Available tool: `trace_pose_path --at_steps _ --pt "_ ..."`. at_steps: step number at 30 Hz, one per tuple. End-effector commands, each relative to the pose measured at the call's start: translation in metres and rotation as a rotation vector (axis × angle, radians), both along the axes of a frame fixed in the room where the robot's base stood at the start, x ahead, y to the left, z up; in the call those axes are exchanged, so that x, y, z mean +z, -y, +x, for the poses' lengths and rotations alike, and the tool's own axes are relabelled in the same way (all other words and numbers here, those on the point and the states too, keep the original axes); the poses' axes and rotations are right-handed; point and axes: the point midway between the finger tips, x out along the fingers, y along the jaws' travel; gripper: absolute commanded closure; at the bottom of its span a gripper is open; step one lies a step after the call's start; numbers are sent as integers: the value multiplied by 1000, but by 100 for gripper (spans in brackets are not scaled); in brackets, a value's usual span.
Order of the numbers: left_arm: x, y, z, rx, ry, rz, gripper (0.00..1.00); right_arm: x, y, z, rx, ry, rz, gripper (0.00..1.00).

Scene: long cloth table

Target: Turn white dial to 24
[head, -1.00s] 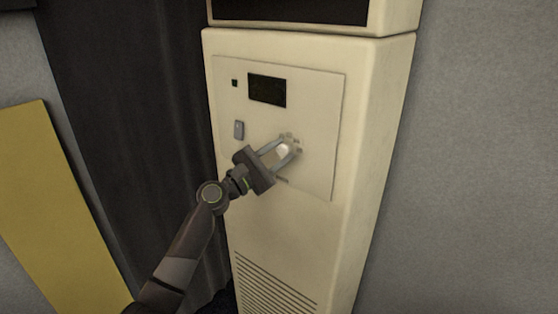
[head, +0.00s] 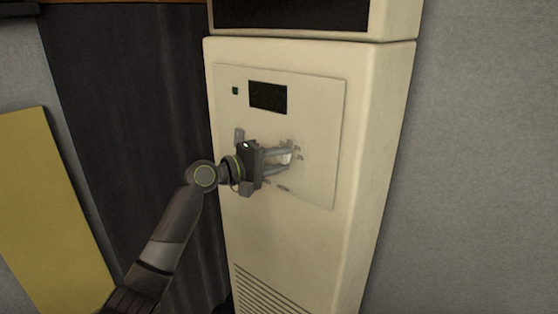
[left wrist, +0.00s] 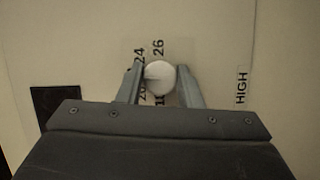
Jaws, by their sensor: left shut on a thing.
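The white dial (left wrist: 160,77) is a round knob on the cream panel, with printed marks around it. In the left wrist view "26" and "24" show near it, and other marks are partly covered by a finger. In the head view the dial (head: 286,158) is mostly hidden between the fingers. My left gripper (left wrist: 156,72) is shut on the dial, one finger on each side. In the head view the left gripper (head: 287,158) reaches the panel from the left. I cannot make out exactly where the dial points. My right gripper is not in view.
The panel (head: 318,120) is on a tall cream cabinet unit. A yellow board (head: 35,200) leans at the left.

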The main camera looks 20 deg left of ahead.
Motion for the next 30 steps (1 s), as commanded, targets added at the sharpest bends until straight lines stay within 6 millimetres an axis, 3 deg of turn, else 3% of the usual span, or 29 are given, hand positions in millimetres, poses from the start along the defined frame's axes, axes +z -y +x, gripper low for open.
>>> trace_pose_path --at_steps 15,30 --pt "1 1 -1 -3 151 431 90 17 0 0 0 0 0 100" --pt "-1 1 -1 -4 222 630 90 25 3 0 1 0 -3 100"
